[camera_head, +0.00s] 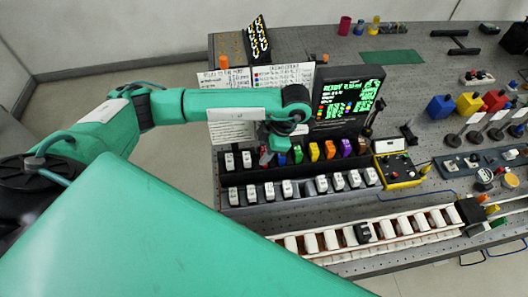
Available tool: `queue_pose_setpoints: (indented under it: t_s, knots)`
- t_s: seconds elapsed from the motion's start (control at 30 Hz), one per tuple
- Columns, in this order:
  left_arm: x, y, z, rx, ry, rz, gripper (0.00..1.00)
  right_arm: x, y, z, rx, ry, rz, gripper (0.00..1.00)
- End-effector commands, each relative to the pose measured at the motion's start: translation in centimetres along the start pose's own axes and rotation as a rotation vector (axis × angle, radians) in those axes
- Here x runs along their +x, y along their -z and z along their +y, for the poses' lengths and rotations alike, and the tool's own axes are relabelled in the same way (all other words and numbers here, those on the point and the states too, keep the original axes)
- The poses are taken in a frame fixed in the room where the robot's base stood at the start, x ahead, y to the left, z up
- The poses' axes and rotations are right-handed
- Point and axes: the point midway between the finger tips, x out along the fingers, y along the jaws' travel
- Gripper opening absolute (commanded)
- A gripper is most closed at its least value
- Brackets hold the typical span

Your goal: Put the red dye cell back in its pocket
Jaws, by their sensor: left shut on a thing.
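My left arm reaches in from the left, and its gripper (270,152) points down over the left part of the back rack (300,173). It is shut on the red dye cell (264,158), of which only a small reddish part shows beside the fingers. The cell is at the rack row, just left of a blue cell (282,158). The gripper and wrist hide the pocket beneath, so I cannot tell whether the cell is seated in it. My right gripper is not in view.
A dark display screen (347,97) rises behind. A yellow control box (398,170) stands at the rack's right end. A second row of white-topped cells (287,188) lies in front.

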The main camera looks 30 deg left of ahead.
Motion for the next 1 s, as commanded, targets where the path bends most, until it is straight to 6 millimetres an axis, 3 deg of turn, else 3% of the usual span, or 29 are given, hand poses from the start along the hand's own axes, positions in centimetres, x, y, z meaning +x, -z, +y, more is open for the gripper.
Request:
queue_pose_setpoints:
  t_s: [0.13,0.5,0.53,0.6,1.0]
  knots:
    - [1.5,-0.6,0.0,0.0,0.001,0.001,0.1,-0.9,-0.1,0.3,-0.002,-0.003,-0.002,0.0]
    - [2.2,-0.9,0.0,0.0,-0.001,0.0,0.1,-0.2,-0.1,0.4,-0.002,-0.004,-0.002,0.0]
    - [2.0,-0.8,0.0,0.0,-0.001,0.0,0.42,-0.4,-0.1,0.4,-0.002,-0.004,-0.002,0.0]
    - [2.0,-0.8,0.0,0.0,-0.001,0.0,0.55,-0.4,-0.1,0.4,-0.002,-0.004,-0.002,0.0]
    - [1.5,-0.6,0.0,0.0,0.0,0.0,0.58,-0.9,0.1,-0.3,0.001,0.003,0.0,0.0]
